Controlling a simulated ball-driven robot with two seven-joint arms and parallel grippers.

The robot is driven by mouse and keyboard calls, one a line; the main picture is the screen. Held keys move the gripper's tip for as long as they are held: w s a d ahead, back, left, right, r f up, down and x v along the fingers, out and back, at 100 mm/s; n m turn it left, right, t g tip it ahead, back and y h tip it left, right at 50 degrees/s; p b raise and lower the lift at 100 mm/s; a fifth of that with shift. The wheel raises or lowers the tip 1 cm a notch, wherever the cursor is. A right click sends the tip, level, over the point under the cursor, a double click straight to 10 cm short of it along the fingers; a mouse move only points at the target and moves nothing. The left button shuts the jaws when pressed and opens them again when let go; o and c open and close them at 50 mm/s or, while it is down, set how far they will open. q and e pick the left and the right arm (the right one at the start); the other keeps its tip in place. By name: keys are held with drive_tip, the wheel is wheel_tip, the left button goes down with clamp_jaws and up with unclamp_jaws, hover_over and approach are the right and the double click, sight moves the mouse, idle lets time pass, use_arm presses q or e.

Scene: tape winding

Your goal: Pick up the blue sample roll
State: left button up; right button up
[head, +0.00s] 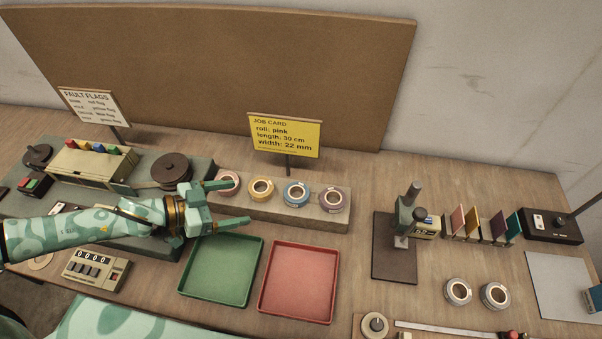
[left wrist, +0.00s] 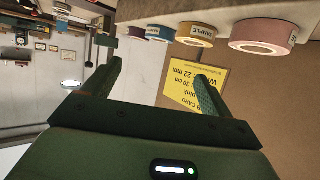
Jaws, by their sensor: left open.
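The blue sample roll (head: 297,193) is third from the left in a row of rolls on a raised grey rack (head: 255,208). It also shows in the left wrist view (left wrist: 160,33), between the purple and yellow rolls. My left gripper (head: 238,202) is open and empty, with its fingers pointing right, to the left of the blue roll. In the head view its upper finger overlaps the pink roll (head: 229,182). In the left wrist view, my left gripper (left wrist: 158,72) has nothing between its fingers. My right gripper is not in view.
A yellow roll (head: 261,188) and a purple roll (head: 332,199) flank the blue one. A yellow job card (head: 284,136) on a post stands behind the rack. A green tray (head: 221,270) and a red tray (head: 298,282) lie empty in front. A stand (head: 404,215) is to the right.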

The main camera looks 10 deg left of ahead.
use_arm(q)
drive_tip(key=b, duration=0.1)
approach(303, 191)
drive_tip(key=shift+w+d, duration=0.15)
drive_tip(key=shift+d, duration=0.25)
drive_tip(key=b+x, duration=0.1)
drive_tip(key=x, duration=0.4)
drive_tip(key=shift+w+d+f, duration=0.1)
drive_tip(key=shift+w+d, duration=0.05)
drive_tip(key=shift+d, duration=0.1)
drive_tip(key=c, duration=1.1)
